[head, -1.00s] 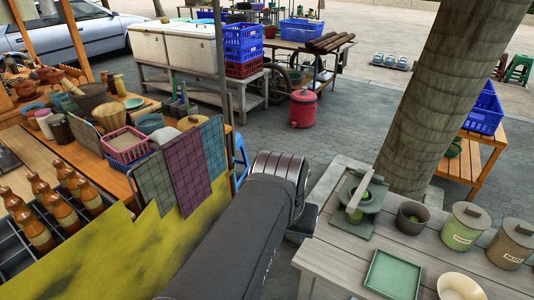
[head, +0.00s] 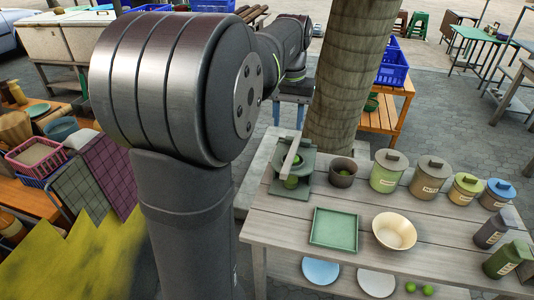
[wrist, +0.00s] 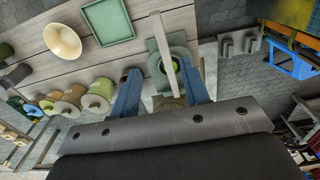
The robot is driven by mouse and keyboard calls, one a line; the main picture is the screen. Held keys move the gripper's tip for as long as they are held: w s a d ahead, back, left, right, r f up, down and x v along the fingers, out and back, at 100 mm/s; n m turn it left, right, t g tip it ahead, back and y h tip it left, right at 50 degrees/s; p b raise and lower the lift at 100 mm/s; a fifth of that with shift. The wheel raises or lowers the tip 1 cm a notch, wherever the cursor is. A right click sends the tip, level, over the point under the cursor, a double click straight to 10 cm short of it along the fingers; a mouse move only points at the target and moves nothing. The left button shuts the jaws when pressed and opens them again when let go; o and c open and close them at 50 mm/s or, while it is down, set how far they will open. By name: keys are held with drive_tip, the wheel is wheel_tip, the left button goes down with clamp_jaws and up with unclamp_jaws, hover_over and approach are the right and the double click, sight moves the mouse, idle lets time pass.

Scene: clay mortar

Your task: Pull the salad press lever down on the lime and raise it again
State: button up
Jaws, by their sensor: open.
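The salad press (head: 308,160) is a green-grey stand on the left end of the wooden table. Its pale lever (head: 291,157) is raised and slants upward. A green lime (head: 291,182) shows under the lever, partly hidden. In the wrist view the press (wrist: 181,50) lies ahead of my gripper (wrist: 160,68), with its lever (wrist: 163,48) running between the two blue fingers as seen from the camera. My gripper is open and empty; the fingers stand apart on either side of the press in the picture, and I cannot tell the distance. In the head view its fingers are not clear.
A dark bowl (head: 343,173) with something green inside stands right of the press. A green square tray (head: 334,229), a cream bowl (head: 394,231) and several lidded jars (head: 388,172) share the table. A tree trunk (head: 345,85) rises behind. Limes (head: 411,287) lie on the lower shelf.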

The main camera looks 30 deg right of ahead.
sight(286, 167)
wheel_tip(286, 167, down, 18)
drive_tip(key=shift+d+r, duration=0.15)
drive_tip(key=shift+r, duration=0.1)
idle(0.3)
clamp_jaws()
